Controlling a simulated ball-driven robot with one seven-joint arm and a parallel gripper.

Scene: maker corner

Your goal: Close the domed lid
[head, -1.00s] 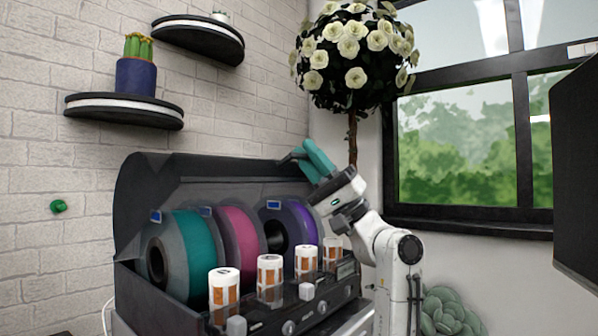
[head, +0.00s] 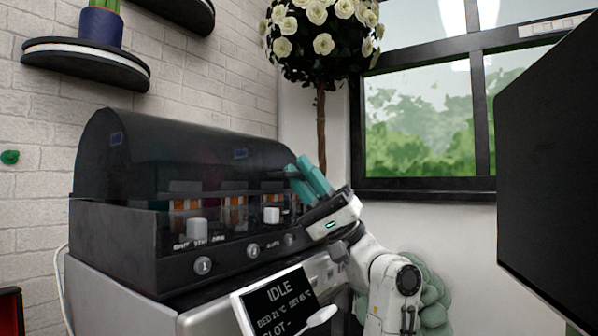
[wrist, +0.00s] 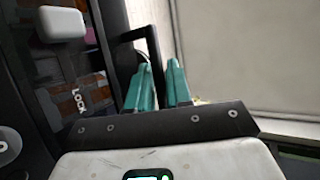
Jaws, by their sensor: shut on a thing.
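The dark, see-through domed lid (head: 175,140) is down over the box (head: 165,240) in the head view. My gripper (head: 304,167), with teal fingers, is at the lid's right end. It is shut on the black lid handle (wrist: 134,48), a bracket that reaches between the fingers in the wrist view. The fingers partly hide the grip. A white latch (wrist: 62,24) with the word LOCK below it shows beside the gripper.
A tilted screen reading IDLE (head: 278,300) stands below the box front. A potted flower tree (head: 321,125) is behind my gripper. A large dark panel (head: 548,180) is at the right. Wall shelves (head: 85,62) hang above left.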

